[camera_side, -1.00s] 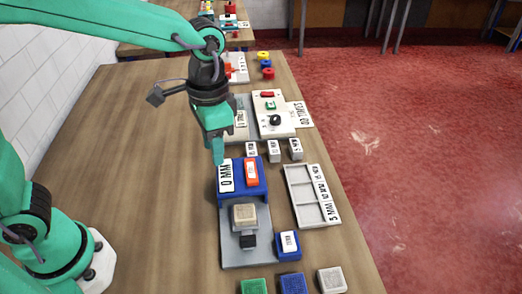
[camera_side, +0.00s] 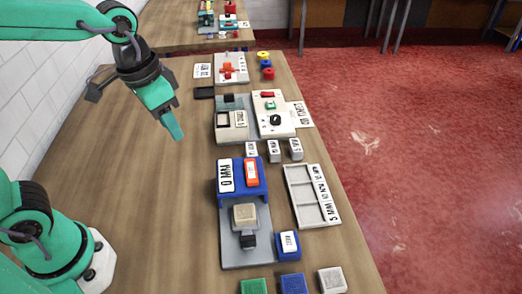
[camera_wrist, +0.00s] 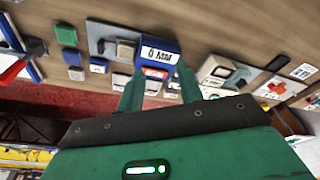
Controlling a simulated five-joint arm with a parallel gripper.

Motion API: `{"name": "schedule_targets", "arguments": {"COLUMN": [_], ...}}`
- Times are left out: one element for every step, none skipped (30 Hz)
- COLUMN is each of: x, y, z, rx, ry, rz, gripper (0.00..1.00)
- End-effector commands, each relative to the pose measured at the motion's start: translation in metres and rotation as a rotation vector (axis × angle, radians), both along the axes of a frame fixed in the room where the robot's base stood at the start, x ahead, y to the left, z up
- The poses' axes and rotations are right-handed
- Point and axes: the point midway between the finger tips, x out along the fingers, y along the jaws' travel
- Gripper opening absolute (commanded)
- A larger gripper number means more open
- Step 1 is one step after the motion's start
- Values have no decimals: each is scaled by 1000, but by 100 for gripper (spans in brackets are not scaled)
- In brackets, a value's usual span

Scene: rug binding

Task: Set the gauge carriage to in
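The gauge is a grey base plate (camera_side: 235,255) with a blue block (camera_side: 230,206) at its far end. The block carries a white "0 MM" label (camera_side: 226,176) and an orange tag (camera_side: 251,172). A beige block, apparently the carriage (camera_side: 244,216), sits on the plate just in front of the blue block, with a black knob (camera_side: 248,241) on its near side. In the wrist view the "0 MM" label (camera_wrist: 160,54) and beige block (camera_wrist: 126,49) also show. My gripper (camera_side: 178,137) is empty above the bare table, up and left of the gauge. Its fingers (camera_wrist: 161,72) stand apart.
Several small white labelled blocks (camera_side: 273,151) stand behind the gauge. A grey compartment tray (camera_side: 300,194) lies to its right. Blue (camera_side: 293,284), green and grey blocks line the near edge. Another grey fixture (camera_side: 274,116) stands farther back. The table's left side is clear.

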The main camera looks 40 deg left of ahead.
Motion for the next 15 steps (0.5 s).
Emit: {"name": "schedule_targets", "arguments": {"x": [-2,-4,-6,-7,-8,-10,-12,-13,-15,-16,-18,-20,-21,-23,-25], "y": [4,6,9,11,13,16,18,20,23,25,27,29,31,33,35], "z": [2,2,3,3,4,5,5,6,6,7,7,7,8,8,8], "rx": [-3,-5,-7,-9,-11,-13,-14,-15,-18,-19,-20,-22,-23,-24,-26], "ry": [-15,-21,-30,-37,-45,-54,-60,-68,-78,-85,-92,-101,-109,-116,-125], "rz": [13,19,28,35,41,50,56,63,71,78,84,92,99,105,113], "gripper": [36,36,36,36,36,36,36,36,36,36,36,36,36,36,36]}}
